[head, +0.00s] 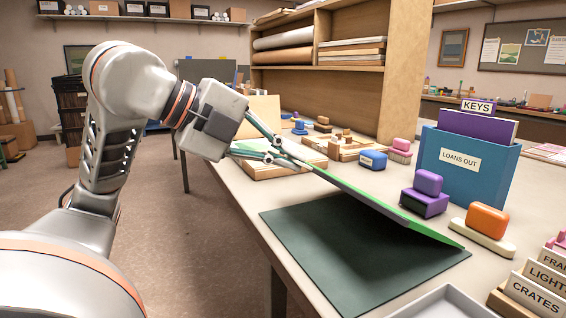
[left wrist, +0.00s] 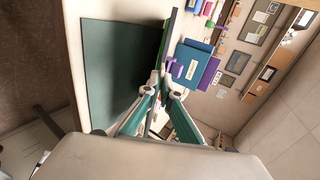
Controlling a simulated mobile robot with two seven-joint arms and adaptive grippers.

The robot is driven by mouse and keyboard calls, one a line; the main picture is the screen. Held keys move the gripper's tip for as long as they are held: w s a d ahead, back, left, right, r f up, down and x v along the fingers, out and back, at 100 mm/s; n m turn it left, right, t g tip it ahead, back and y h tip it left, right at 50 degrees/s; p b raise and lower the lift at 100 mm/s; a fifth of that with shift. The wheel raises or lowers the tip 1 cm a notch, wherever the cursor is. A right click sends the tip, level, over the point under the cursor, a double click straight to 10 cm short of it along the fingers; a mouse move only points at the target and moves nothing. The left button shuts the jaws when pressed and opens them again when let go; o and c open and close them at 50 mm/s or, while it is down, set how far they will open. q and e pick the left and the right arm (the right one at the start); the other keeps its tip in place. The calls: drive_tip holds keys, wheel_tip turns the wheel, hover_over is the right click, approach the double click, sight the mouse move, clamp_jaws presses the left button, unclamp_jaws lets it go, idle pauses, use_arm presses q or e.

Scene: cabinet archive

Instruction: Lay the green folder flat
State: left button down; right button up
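The green folder (head: 385,208) is a thin board with a bright green edge. It is tilted: its near right end is low at the right side of a dark green mat (head: 345,265), and its other end is raised. In the left wrist view the folder (left wrist: 168,38) shows almost edge-on beside the mat (left wrist: 112,55). My left gripper (head: 288,154) is at the folder's raised end, its fingertips closed on that edge; they also show in the left wrist view (left wrist: 160,82). Whether the low end touches the mat or the table is hard to tell. My right gripper is not in view.
A purple stamp (head: 426,194) and an orange stamp (head: 484,224) stand close to the folder's low end. Behind them is a blue "LOANS OUT" box (head: 465,170). A pale tray (head: 440,303) and label blocks (head: 535,293) are in front. The mat is clear.

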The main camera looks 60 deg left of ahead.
use_arm(q)
drive_tip(key=shift+w+f, duration=0.1)
drive_tip(key=shift+f, duration=0.15)
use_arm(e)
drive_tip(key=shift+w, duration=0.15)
use_arm(q)
drive_tip(key=c, duration=2.2)
unclamp_jaws()
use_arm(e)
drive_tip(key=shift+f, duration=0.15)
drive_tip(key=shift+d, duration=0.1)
use_arm(q)
drive_tip(key=shift+c, duration=0.4)
drive_tip(key=shift+s+r, duration=0.3)
drive_tip(key=shift+s, duration=0.05)
drive_tip(key=p+v, duration=0.2)
drive_tip(key=v, duration=0.4)
drive_tip(key=shift+r, duration=0.3)
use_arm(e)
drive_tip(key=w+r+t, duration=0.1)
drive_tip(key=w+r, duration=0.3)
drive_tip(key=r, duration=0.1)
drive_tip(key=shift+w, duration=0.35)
use_arm(q)
drive_tip(key=shift+w, duration=0.1)
